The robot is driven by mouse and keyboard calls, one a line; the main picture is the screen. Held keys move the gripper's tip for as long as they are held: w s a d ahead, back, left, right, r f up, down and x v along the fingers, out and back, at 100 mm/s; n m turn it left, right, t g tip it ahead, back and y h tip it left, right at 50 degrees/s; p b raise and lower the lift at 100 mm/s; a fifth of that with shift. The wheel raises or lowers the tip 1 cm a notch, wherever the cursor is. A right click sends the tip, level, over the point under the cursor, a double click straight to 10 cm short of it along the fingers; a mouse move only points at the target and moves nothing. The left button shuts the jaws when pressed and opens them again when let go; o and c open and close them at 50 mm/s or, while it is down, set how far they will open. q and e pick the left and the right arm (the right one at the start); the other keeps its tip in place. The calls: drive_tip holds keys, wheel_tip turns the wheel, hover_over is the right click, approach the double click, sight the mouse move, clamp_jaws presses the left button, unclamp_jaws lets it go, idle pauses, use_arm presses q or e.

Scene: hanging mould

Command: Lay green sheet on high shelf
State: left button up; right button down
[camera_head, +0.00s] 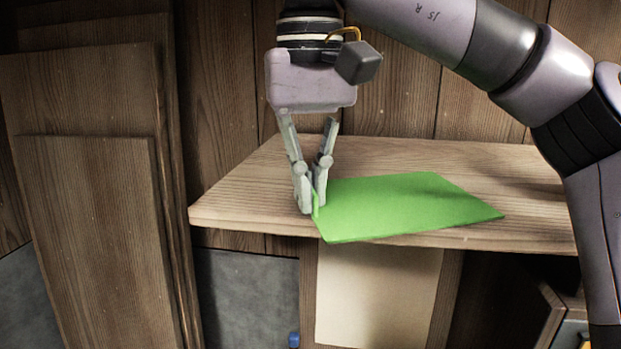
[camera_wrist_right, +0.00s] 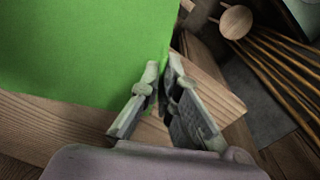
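The green sheet (camera_head: 410,205) lies on the wooden high shelf (camera_head: 245,205), and its near left corner reaches over the shelf's front edge. My right gripper (camera_head: 312,210) points down at the sheet's left edge, its fingertips close together with a bit of green between them. In the right wrist view the fingertips (camera_wrist_right: 161,66) meet at the edge of the sheet (camera_wrist_right: 80,45), pinching it. The shelf (camera_wrist_right: 65,125) shows beside the sheet there. My left gripper is not in view.
Tall wooden boards (camera_head: 90,200) lean at the left. A pale panel (camera_head: 375,295) and a grey panel (camera_head: 245,295) are below the shelf. Bare shelf lies behind the sheet and to its right. A round stool (camera_wrist_right: 236,22) stands lower down in the right wrist view.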

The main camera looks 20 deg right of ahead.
drive_tip(key=c, duration=1.7)
unclamp_jaws()
drive_tip(key=shift+r, duration=0.1)
wheel_tip(320, 180, up, 6)
drive_tip(key=shift+r, duration=0.65)
